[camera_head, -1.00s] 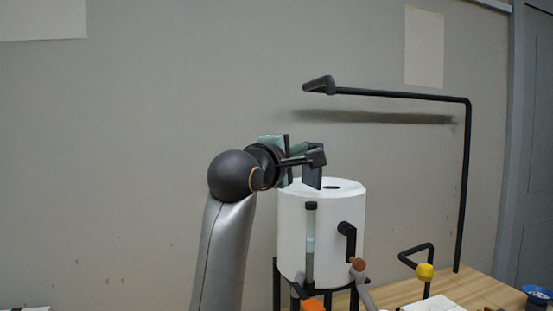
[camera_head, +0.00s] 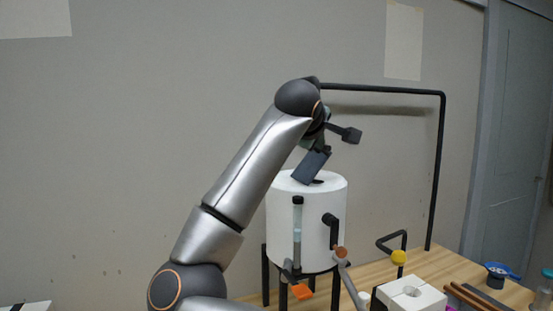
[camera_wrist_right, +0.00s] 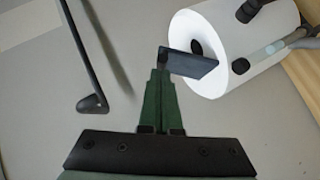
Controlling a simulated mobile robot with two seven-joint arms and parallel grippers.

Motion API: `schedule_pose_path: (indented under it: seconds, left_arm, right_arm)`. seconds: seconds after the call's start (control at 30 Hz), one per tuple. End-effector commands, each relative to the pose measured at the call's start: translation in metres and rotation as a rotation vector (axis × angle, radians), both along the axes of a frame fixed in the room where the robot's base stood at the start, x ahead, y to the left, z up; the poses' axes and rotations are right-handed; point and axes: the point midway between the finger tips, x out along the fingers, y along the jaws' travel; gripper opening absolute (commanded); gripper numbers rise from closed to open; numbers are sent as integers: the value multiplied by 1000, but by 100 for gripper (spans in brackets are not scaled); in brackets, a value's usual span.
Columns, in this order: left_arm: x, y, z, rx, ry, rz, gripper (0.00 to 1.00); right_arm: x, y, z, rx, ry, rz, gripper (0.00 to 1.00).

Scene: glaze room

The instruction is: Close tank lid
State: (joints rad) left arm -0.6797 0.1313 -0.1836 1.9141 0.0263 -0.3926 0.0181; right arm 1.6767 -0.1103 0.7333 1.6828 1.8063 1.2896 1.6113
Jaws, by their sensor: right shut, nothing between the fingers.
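The white cylindrical tank (camera_head: 320,215) stands on a black stand at the table's left edge. Its dark flat lid (camera_head: 311,167) is raised and tilted, leaning over the dark round opening (camera_head: 318,182) in the top. In the right wrist view the lid (camera_wrist_right: 192,63) stands out from the tank's top (camera_wrist_right: 232,65), beside the opening. My right gripper (camera_wrist_right: 160,75) is shut and empty, its green fingertips at the lid's near edge; contact is unclear. In the head view this gripper (camera_head: 306,144) is mostly hidden behind the wrist and lid. My left gripper is not in view.
A black bent pipe (camera_head: 439,165) rises from the wooden table (camera_head: 450,270) and reaches over behind my wrist. The wall is behind.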

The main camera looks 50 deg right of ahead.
Motion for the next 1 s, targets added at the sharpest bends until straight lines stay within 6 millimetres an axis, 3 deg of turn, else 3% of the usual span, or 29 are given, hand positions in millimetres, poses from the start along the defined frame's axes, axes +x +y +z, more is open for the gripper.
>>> schedule_pose_path:
  seconds: [0.3, 0.5, 0.63, 1.0]
  left_arm:
    - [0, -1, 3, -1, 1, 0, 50]
    - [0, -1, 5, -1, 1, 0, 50]
    - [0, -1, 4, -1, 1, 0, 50]
    - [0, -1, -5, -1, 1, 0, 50]
  right_arm:
    - [-18, -32, -7, 21, -11, -3, 0]
    - [-28, -50, -14, 184, -104, -1, 0]
    - [-33, -59, -23, 273, -150, -1, 0]
    - [-41, -74, -40, 262, -144, -2, 0]
